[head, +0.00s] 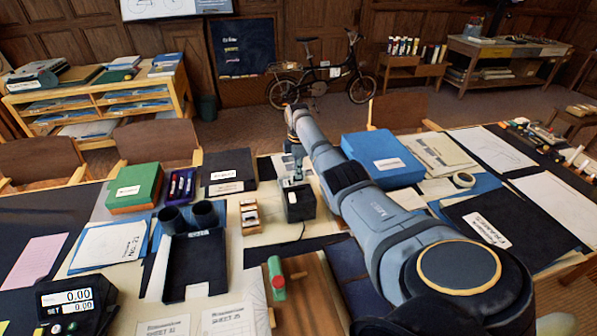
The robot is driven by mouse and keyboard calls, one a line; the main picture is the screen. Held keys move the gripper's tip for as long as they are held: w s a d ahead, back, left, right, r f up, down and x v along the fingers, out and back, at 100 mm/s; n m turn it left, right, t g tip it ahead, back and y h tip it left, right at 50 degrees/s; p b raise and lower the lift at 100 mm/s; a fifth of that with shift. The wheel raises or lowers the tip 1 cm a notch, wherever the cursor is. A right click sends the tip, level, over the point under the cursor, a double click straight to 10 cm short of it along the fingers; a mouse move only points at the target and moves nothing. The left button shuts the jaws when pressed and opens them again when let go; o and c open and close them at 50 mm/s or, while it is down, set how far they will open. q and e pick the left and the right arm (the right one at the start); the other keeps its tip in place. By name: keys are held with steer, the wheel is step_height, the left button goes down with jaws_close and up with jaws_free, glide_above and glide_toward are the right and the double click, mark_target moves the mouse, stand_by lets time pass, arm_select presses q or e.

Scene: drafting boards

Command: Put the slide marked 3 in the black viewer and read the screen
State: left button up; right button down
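A small black box (300,207), which looks like the viewer, stands on the table near the middle. Its screen cannot be made out. Just left of it is a small wooden holder (250,219) with pale pieces that may be slides; no number is readable. My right arm reaches in from the lower right, and my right gripper (293,177) points down at the black box's top, close above or touching it. Its fingers are too small to tell open from shut or whether a slide is between them. My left gripper is not in view.
Left of the holder stand dark cylinders (206,214) by a black tray (194,266). A green box (134,187) and a blue box (383,158) stand farther back. A red-and-green tool (277,279) lies in front. A digital display (72,304) is at lower left.

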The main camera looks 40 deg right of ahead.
step_height(320, 180, down, 3)
steer(key=b, duration=0.3)
steer(key=shift+a+f, duration=0.1)
steer(key=shift+f, duration=0.05)
steer(key=shift+f+b, duration=0.8)
steer(key=shift+f, duration=0.35)
steer(key=c, duration=1.4)
jaws_free()
steer(key=shift+c, duration=0.2)
steer(key=shift+r, duration=0.2)
step_height(320, 180, up, 12)
steer(key=shift+f, duration=0.15)
